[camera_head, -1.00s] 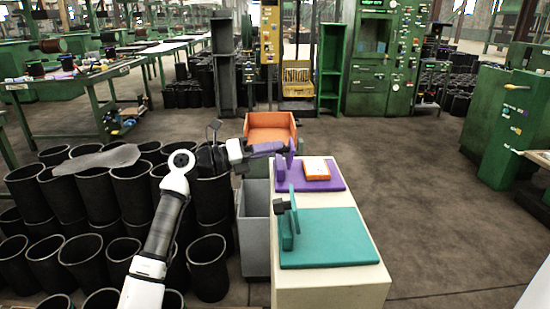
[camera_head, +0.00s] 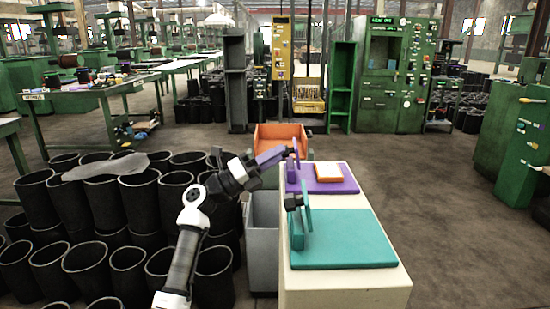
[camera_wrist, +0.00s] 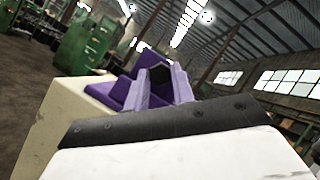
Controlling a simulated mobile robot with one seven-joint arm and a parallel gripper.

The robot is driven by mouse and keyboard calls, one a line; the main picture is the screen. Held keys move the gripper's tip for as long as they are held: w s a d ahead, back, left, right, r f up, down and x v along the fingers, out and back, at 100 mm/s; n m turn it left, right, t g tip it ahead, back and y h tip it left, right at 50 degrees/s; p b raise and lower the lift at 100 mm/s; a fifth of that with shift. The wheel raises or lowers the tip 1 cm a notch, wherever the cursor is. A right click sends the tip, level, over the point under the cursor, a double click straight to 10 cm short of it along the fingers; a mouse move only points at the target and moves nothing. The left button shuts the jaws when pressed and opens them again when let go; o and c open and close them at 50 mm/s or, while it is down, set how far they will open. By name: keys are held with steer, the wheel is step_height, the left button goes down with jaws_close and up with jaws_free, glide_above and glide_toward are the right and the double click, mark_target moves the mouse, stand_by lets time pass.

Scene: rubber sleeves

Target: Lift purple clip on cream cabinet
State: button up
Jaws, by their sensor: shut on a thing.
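The purple clip (camera_head: 296,147) stands raised at the left edge of a purple board (camera_head: 330,187) on the cream cabinet (camera_head: 345,291). My gripper (camera_head: 288,153) reaches it from the left, with lavender fingers. In the wrist view, my gripper (camera_wrist: 160,84) is shut on the dark tab (camera_wrist: 158,74) of the purple clip, with the purple plate (camera_wrist: 118,92) just beyond. The fingers partly hide the tab, and the exact contact is small in the head view.
An orange-edged white block (camera_head: 329,172) lies on the purple board. A teal board (camera_head: 345,240) with its own raised clip is nearer on the cabinet. A grey bin (camera_head: 263,240), an orange bin (camera_head: 281,132) and several black sleeves (camera_head: 100,205) stand around. Floor at right is clear.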

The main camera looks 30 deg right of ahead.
steer(key=shift+w, duration=0.1)
steer(key=o, duration=1)
steer(key=b+v, duration=0.1)
steer(key=v, duration=1.3)
